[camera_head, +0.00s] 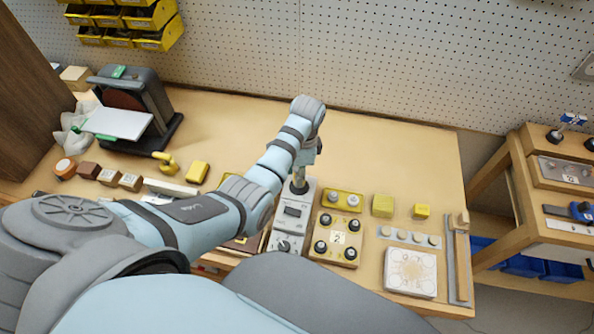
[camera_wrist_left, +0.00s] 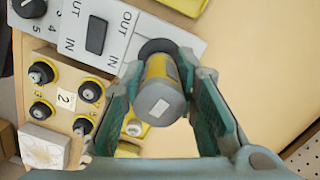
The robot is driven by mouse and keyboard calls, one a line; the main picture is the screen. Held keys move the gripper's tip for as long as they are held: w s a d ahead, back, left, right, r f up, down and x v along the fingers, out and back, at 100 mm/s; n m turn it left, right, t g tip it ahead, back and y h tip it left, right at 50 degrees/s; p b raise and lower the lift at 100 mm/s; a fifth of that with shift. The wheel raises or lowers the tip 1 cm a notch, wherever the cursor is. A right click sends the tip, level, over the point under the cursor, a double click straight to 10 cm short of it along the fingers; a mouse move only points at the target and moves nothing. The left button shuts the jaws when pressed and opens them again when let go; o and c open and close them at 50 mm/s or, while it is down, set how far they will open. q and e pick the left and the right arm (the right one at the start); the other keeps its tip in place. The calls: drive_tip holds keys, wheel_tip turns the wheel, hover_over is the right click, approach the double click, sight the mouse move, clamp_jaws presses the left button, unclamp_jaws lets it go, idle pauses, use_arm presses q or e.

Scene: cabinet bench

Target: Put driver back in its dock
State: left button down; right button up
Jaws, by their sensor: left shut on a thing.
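The driver (camera_wrist_left: 160,88) is a grey and yellow cylinder with a pale square on its end. It is between the fingers of my left gripper (camera_wrist_left: 165,75), which is shut on it. In the head view my left gripper (camera_head: 308,158) is over the far end of a grey panel (camera_head: 291,212). The panel, marked IN and OUT with a dark switch, also shows in the wrist view (camera_wrist_left: 115,42). A dark round collar (camera_wrist_left: 158,48) at the panel's end lies behind the driver's far end. I cannot tell how deep the driver sits in it. My right gripper is not in view.
A sander (camera_head: 135,105) stands at the back left. The bench's back right is clear.

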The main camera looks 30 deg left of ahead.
use_arm(q)
drive_tip(key=shift+f+b, duration=0.45)
drive_tip(key=shift+f, duration=0.95)
idle(1.0)
drive_tip(key=shift+f, duration=0.15)
idle(0.8)
drive_tip(key=c, duration=1.2)
unclamp_jaws()
drive_tip(key=shift+o, duration=1.3)
